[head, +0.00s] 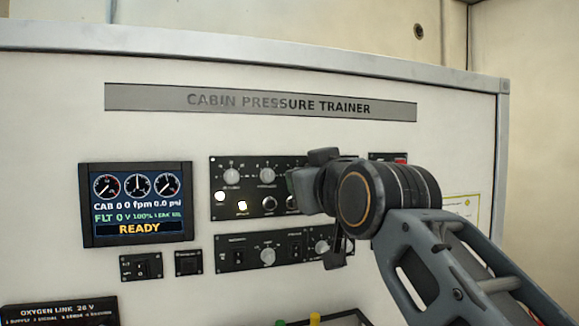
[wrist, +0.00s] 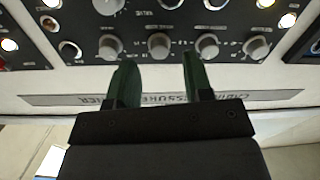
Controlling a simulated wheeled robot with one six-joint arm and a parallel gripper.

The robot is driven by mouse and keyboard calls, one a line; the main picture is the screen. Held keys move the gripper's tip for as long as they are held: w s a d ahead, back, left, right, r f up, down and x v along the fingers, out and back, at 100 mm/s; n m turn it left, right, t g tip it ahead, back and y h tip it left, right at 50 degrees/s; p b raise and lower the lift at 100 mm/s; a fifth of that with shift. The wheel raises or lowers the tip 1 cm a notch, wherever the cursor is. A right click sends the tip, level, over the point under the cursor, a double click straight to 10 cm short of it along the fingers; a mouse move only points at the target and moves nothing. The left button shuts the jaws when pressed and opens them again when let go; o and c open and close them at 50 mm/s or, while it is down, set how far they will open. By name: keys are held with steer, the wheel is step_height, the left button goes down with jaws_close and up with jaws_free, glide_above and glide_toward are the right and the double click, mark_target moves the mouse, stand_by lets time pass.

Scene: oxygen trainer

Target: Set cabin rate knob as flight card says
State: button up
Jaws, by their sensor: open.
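The trainer's upper control panel (head: 220,203) bears several round grey knobs, among them a top-row knob (head: 231,175) and one to its right (head: 267,175). I cannot read which is the cabin rate knob. My gripper (head: 300,188) is in front of this panel's right part and hides it. In the wrist view, upside down, my gripper (wrist: 156,72) is open and empty, with knobs (wrist: 158,45) and (wrist: 207,45) just beyond the fingertips; contact cannot be told. A yellow-bordered card (head: 461,208), perhaps the flight card, is partly hidden by my arm and unreadable.
A display (head: 137,204) reads READY, with gauges and 0 fpm. Below are small switch modules (head: 141,267) and a lower knob panel (head: 237,255). An oxygen link box (head: 58,312) is at lower left. Two lit lamps (head: 220,196) glow on the upper panel.

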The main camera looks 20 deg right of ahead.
steer(key=shift+w+p, duration=0.35)
steer(key=shift+w, duration=0.95)
steer(key=shift+c, duration=0.2)
steer(key=shift+a, duration=0.1)
jaws_close()
